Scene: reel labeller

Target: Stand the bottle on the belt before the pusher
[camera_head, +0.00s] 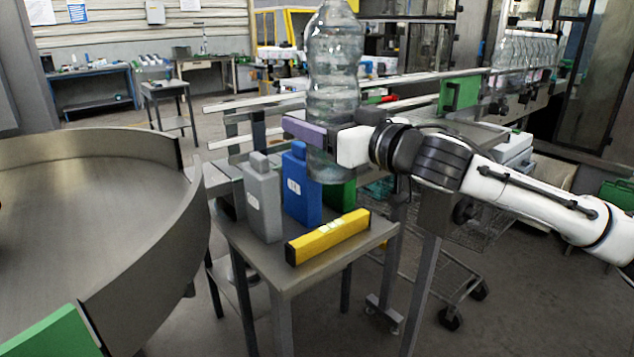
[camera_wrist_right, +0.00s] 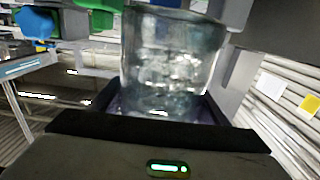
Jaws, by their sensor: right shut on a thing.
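A large clear ribbed plastic bottle (camera_head: 333,70) stands upright in the middle of the head view, its top cut off by the frame edge. My right gripper (camera_head: 318,132) is shut on its lower part and holds it in front of the conveyor rails, above the small table. In the right wrist view the bottle (camera_wrist_right: 168,65) fills the space between the jaws. The belt with guide rails (camera_head: 420,78) runs behind, with several clear bottles (camera_head: 525,50) at its right. A green plate (camera_head: 460,93), possibly the pusher, stands beside the rail. My left gripper is not in view.
A small metal table (camera_head: 290,278) stands below the gripper with a grey bottle (camera_head: 262,200), a blue bottle (camera_head: 301,190) and a yellow spirit level (camera_head: 328,236). A large round metal table (camera_head: 90,230) fills the left. A wire cart (camera_head: 440,280) stands at the right.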

